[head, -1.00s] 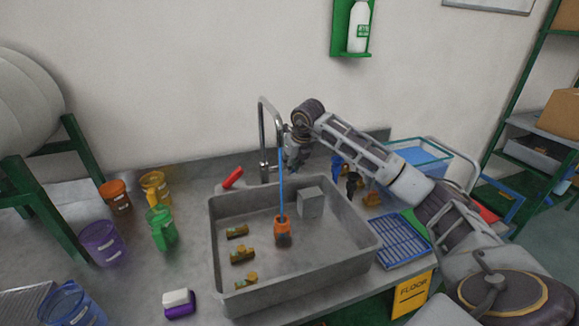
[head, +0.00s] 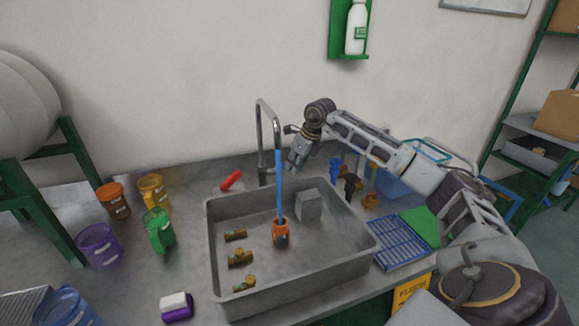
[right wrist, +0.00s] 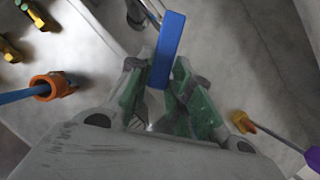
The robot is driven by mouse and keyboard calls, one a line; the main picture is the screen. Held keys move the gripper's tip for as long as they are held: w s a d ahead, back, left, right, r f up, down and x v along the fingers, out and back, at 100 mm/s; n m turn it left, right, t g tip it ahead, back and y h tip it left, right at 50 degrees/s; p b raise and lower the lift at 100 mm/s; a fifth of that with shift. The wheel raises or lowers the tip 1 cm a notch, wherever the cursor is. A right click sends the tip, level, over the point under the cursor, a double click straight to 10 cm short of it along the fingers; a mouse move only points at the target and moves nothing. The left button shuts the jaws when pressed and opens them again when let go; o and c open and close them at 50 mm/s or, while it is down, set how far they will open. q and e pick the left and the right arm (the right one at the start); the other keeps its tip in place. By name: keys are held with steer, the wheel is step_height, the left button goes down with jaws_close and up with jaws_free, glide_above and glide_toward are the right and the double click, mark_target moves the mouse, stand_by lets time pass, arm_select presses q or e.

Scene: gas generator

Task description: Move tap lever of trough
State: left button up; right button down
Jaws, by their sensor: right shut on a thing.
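The grey trough (head: 222,262) stands on the bench. Its tall bent tap (head: 261,145) rises at its back edge, with a red lever (head: 231,180) left of the tap's foot. A light-blue column (head: 279,185) runs from under the spout down to an orange fitting (head: 281,232) in the trough; I cannot tell whether it is water or a rod. My right gripper (head: 297,160) is just right of the spout. In the right wrist view, its green-padded fingers (right wrist: 158,85) are shut on a blue lever (right wrist: 168,45). The lever is hidden in the head view. My left gripper is not in view.
Several brass fittings (head: 240,258) and a grey block (head: 308,204) lie in the trough. Coloured jugs, including a green one (head: 160,230), stand to the left. A blue rack (head: 400,243) and several tools (head: 352,185) are to the right. A sponge (head: 176,306) lies in front.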

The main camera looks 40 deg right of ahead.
stand_by(0.4)
steer(key=c, duration=1.3)
jaws_free()
steer(key=shift+v, duration=6.05)
steer(key=shift+w, duration=0.1)
